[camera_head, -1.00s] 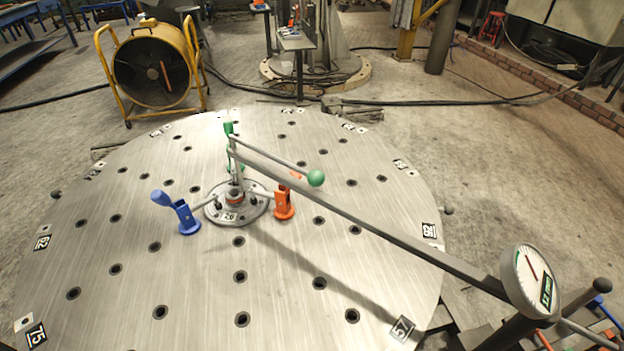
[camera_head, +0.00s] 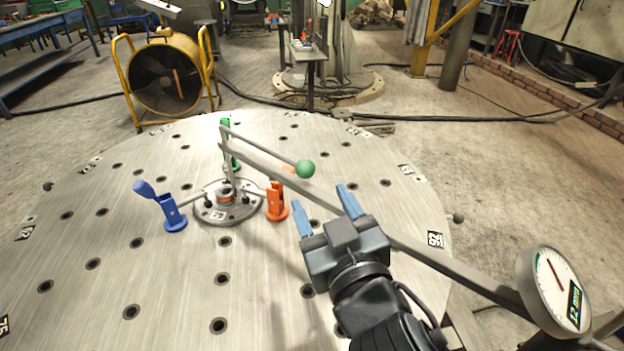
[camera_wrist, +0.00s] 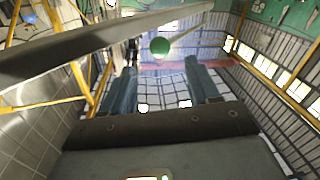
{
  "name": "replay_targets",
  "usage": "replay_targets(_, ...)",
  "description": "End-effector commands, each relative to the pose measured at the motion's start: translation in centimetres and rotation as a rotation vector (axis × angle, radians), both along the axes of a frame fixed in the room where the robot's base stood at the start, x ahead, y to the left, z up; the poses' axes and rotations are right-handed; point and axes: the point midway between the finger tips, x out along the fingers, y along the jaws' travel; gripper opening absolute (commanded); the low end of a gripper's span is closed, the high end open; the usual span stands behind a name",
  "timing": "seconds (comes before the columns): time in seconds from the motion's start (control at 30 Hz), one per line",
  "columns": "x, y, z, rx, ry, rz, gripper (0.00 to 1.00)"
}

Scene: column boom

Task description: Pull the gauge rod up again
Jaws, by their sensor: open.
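The gauge rod (camera_head: 231,168) is a thin upright grey rod at the far end of a long grey boom (camera_head: 420,252). Its lower end meets a round flanged hub (camera_head: 228,213) on the steel table; how deep it sits is unclear. A lever slopes right from its top to a green ball knob (camera_head: 305,169). A white dial gauge (camera_head: 556,290) sits at the boom's near end. My gripper (camera_head: 322,204) is open and empty, its blue fingers pointing toward the knob but apart from it. In the wrist view the knob (camera_wrist: 160,46) shows beyond the open fingers (camera_wrist: 160,78).
The blue clamp (camera_head: 172,210), the orange clamp (camera_head: 276,203) and a green clamp (camera_head: 234,160) surround the hub. The boom runs close beside my gripper. The round table (camera_head: 130,255) is otherwise clear. A yellow fan (camera_head: 168,78) stands behind it.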

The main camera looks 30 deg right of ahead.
Motion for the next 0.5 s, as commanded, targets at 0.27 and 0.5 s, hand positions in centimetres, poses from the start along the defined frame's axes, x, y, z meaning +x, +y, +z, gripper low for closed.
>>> replay_targets(0.27,3.3,-0.7,0.3,-0.002,-0.002,-0.003,0.60)
replay_targets(0.5,6.5,-1.4,0.2,0.000,-0.002,-0.002,0.60)
